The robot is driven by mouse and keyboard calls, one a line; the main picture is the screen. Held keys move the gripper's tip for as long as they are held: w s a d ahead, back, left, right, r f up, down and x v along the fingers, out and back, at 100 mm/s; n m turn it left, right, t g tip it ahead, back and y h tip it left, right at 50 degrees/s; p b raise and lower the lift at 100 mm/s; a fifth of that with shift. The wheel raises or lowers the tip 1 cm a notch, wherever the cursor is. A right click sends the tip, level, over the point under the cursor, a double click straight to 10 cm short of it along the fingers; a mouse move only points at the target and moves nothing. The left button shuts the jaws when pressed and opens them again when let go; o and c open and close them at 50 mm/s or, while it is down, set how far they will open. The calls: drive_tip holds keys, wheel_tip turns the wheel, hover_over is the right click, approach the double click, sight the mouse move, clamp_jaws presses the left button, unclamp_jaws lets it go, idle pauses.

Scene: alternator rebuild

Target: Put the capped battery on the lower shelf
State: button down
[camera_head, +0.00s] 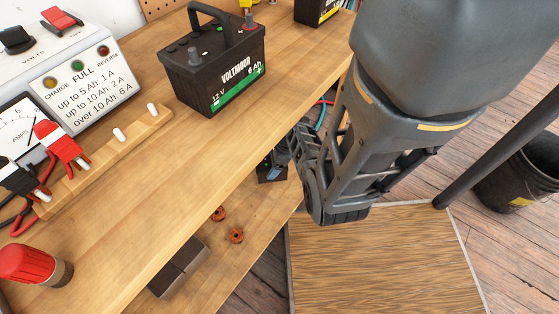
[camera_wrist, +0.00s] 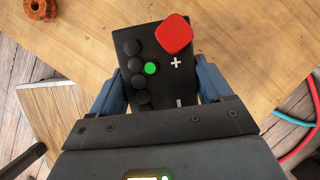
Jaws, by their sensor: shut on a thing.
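The capped battery (camera_wrist: 160,72) is black, with a red square cap (camera_wrist: 174,34) over the terminal by its plus mark, a row of black plugs and a green dot. My gripper (camera_wrist: 158,88) is shut on it, with a blue-grey finger on each side. In the head view my gripper (camera_head: 282,160) reaches down below the bench's edge, and a dark part of the battery (camera_head: 268,172) shows there. The lower shelf (camera_head: 258,212) is bare wood around and beneath the battery. I cannot tell whether the battery touches it.
Copper coils (camera_head: 236,236) and a grey-brown block (camera_head: 180,268) lie on the lower shelf. Red and blue cables (camera_wrist: 300,135) are close on the right in the wrist view. Another black battery (camera_head: 215,65) and a charger (camera_head: 65,75) stand on the bench top (camera_head: 150,190).

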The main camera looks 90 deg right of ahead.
drive_tip(key=shift+w+d+f+b, duration=0.1)
drive_tip(key=shift+f+b, duration=0.7)
drive_tip(key=shift+f, duration=1.2)
drive_tip(key=shift+f, duration=0.15)
unclamp_jaws()
drive_tip(key=shift+r, duration=0.45)
drive_tip(key=p+v, duration=0.3)
drive_tip(key=v, duration=0.8)
drive_tip(key=shift+r+p, duration=0.15)
drive_tip(key=shift+p, duration=0.25)
